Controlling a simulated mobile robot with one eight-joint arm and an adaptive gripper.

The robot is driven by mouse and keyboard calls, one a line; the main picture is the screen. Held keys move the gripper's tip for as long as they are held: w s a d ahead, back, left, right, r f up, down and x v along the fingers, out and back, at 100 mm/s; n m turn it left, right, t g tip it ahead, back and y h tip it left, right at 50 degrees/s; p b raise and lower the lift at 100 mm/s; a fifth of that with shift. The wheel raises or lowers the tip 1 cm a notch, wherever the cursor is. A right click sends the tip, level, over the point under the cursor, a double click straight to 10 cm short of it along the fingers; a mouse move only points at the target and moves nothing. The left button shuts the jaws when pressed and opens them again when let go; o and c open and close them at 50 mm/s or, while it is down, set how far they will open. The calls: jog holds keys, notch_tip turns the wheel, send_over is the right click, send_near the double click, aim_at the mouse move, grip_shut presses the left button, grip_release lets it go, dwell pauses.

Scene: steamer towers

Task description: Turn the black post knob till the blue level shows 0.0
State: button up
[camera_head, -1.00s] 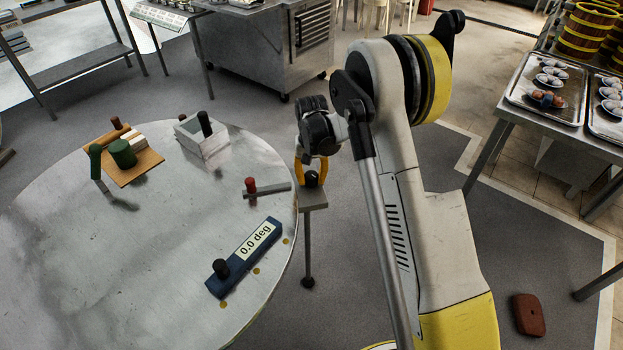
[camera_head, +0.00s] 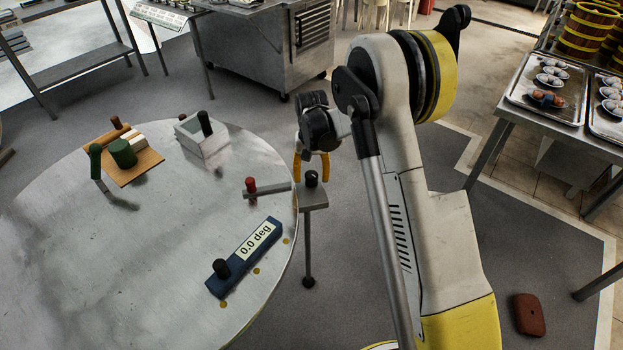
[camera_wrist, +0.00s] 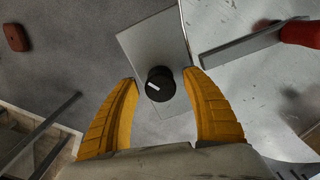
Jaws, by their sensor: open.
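The black post knob (camera_head: 312,178) sits on the grey plate (camera_head: 314,198) of a thin floor post beside the round table. In the wrist view the knob (camera_wrist: 160,84) has a white mark on top and lies between and a little beyond my fingertips. My gripper (camera_head: 311,175) has yellow fingers, spread open on both sides of the knob with gaps; the fingers also show in the wrist view (camera_wrist: 160,78). The blue level (camera_head: 226,281) lies on the table near its right edge. Its display reads "0.0 deg". A black knob (camera_head: 221,268) stands on the level's near end.
A red-knobbed grey bar (camera_head: 250,186) sticks out over the table edge close to the post. A grey box (camera_head: 202,138) and a wooden board (camera_head: 147,160) with green pieces stand farther back on the round table (camera_head: 120,260). A reddish-brown block (camera_head: 528,314) lies on the floor at right.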

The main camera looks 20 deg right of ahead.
aim_at(312, 176)
notch_tip(312, 176, up, 11)
dwell(0.3)
